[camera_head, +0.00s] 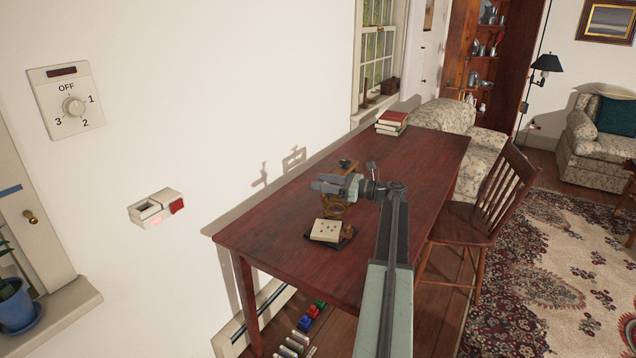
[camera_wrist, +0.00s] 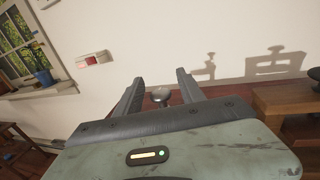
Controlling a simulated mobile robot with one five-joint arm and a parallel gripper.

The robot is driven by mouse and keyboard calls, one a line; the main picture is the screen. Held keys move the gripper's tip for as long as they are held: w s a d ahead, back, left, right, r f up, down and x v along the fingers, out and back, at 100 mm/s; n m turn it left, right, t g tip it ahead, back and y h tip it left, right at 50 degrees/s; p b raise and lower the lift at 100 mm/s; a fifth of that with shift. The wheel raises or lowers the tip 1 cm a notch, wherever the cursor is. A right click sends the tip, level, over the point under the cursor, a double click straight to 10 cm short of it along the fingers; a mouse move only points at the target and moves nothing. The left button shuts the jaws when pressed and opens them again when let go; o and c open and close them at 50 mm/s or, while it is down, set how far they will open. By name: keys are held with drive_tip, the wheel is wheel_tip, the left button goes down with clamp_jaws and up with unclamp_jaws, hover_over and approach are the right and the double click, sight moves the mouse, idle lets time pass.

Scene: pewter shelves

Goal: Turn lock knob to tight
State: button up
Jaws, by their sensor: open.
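No label reading "tight" is legible in either view. In the head view my gripper (camera_head: 322,185) is open over the table, its fingers pointing left. A small rounded silver knob-like piece (camera_wrist: 161,93) shows between my open fingers (camera_wrist: 158,88) in the wrist view, apart from both. Whether it is the lock knob I cannot tell. In the head view a brass-coloured piece (camera_head: 334,209) sits just below my gripper, partly hidden by it. A cream block with dots (camera_head: 326,230) lies on a dark tray (camera_head: 347,239) in front of it.
The dark red table (camera_head: 270,250) carries books (camera_head: 391,122) at its far end. A wall dial (camera_head: 74,106) marked OFF, 1, 2, 3 and a white box with a red part (camera_head: 157,208) are on the left wall. A wooden chair (camera_head: 490,205) stands at the table's right.

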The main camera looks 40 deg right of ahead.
drive_tip(key=shift+w+a, duration=0.3)
drive_tip(key=shift+w, duration=0.3)
clamp_jaws()
drive_tip(key=shift+m+h, duration=0.3)
drive_tip(key=shift+h, duration=0.1)
drive_tip(key=shift+s+d+m+g+h, duration=0.2)
drive_tip(key=shift+d+m+g+h, duration=0.75)
drive_tip(key=shift+m+h, duration=2.45)
drive_tip(key=shift+s+d+m+g+h, duration=0.25)
drive_tip(key=shift+m+g+h, duration=1.8)
drive_tip(key=shift+h, duration=2.35)
drive_tip(key=shift+s+d+m+g+h, duration=0.15)
drive_tip(key=shift+d+m+g+h, duration=0.6)
drive_tip(key=shift+m+h, duration=2.85)
drive_tip(key=shift+a+n+g+h, duration=0.15)
drive_tip(key=shift+n+g+h, duration=0.1)
drive_tip(key=shift+g+h, duration=0.15)
